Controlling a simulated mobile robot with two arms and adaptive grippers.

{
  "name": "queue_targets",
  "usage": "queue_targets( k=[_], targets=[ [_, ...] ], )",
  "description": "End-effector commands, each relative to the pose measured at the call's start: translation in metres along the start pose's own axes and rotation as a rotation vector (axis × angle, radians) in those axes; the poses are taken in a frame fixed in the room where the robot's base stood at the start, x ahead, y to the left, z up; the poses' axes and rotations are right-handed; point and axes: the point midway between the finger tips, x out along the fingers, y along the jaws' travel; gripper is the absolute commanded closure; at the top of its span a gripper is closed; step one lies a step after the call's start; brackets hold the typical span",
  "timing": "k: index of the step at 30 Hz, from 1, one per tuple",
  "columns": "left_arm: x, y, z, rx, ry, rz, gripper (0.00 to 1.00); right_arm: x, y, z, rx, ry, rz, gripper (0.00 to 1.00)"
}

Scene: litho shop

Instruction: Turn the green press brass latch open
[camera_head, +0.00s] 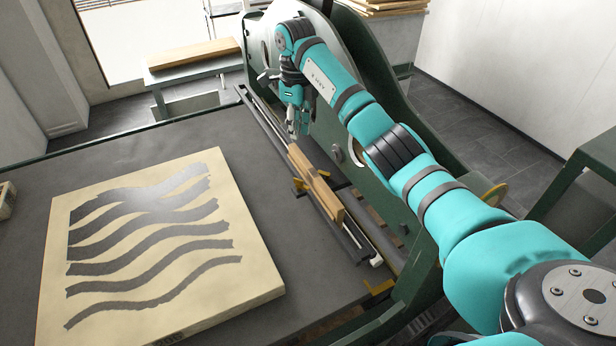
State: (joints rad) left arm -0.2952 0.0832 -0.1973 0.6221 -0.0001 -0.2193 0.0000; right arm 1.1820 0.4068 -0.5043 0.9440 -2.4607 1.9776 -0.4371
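The green press (372,190) has a dark green side frame running along the right of the bed. My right gripper (297,130) hangs fingers down beside this frame, near the far end of the wooden bar; its fingers are too small to tell whether they are open or shut. Another brass disc (494,195) sits farther right, beyond my arm. I cannot tell which brass part is the latch, and no latch shows clearly at the fingertips. My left gripper is not in view.
A pale stone slab (262,262) with dark wavy stripes lies on the grey bed (110,155). A wooden bar (316,183) lies along the press edge below the gripper. A small table (190,72) stands behind. Bare bed lies between slab and bar.

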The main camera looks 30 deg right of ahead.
Motion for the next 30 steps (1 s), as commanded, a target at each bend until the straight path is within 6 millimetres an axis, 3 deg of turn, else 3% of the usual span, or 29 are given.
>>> queue_targets(
  k=[6, 21, 30],
  targets=[
    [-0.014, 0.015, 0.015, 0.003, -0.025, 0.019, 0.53, 0.035, 0.002, 0.000, -0.002, 0.003, 0.004, 0.85],
    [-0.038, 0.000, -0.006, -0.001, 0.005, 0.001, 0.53, 0.140, 0.002, 0.000, -0.003, 0.001, 0.002, 0.85],
    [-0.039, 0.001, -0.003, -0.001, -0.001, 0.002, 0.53, 0.167, 0.000, 0.001, -0.003, -0.002, -0.001, 0.85]
  ],
)
